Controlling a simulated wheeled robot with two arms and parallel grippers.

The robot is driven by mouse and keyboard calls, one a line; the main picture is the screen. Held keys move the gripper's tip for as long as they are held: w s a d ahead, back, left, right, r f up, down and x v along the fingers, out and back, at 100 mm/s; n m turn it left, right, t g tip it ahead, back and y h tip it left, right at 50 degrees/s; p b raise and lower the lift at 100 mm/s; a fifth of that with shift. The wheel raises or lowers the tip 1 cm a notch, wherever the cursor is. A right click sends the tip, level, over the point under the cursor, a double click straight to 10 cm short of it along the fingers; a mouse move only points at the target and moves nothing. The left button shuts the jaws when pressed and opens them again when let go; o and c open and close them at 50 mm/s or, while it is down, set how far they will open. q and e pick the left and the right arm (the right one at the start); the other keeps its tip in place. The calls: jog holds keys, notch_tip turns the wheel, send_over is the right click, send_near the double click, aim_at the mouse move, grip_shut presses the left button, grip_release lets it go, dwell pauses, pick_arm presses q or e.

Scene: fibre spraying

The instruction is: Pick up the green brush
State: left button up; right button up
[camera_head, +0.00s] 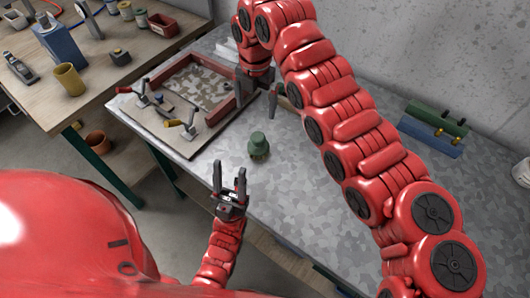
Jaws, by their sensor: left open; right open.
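The green brush (258,147) stands on the grey metal table; it is a short green piece with a rounded top. My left gripper (229,172) is open and empty, a little to the lower left of the brush and apart from it, fingers pointing up in the picture. My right gripper (256,100) is open above the brush in the picture, near the red-edged frame, and apart from the brush. Its jaws hold nothing that I can see.
The metal table (300,190) is clear around the brush. A red-edged frame (203,88) with clamps lies at left on a board. Blue and green blocks (433,132) lie at the right by the wall. A wooden workbench (105,65) with tools and pots stands at upper left.

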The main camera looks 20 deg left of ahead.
aim_at(257, 144)
jog(key=f+p, duration=0.1)
jog(key=f, duration=0.2)
jog(key=f+p, duration=0.2)
jog(key=f, duration=0.2)
jog(key=f+p, duration=0.2)
jog(key=f, duration=0.2)
jog(key=shift+s+d+f, duration=0.1)
jog(key=shift+s, duration=0.2)
jog(key=shift+f, duration=0.35)
notch_tip(257, 144, down, 4)
jog(key=shift+f+p, duration=0.2)
jog(key=shift+p, duration=1.05)
jog(key=shift+w+f, duration=0.15)
jog(key=shift+f, duration=0.35)
jog(key=c, duration=1.3)
jog(key=shift+o, duration=0.2)
jog(key=shift+r, duration=0.1)
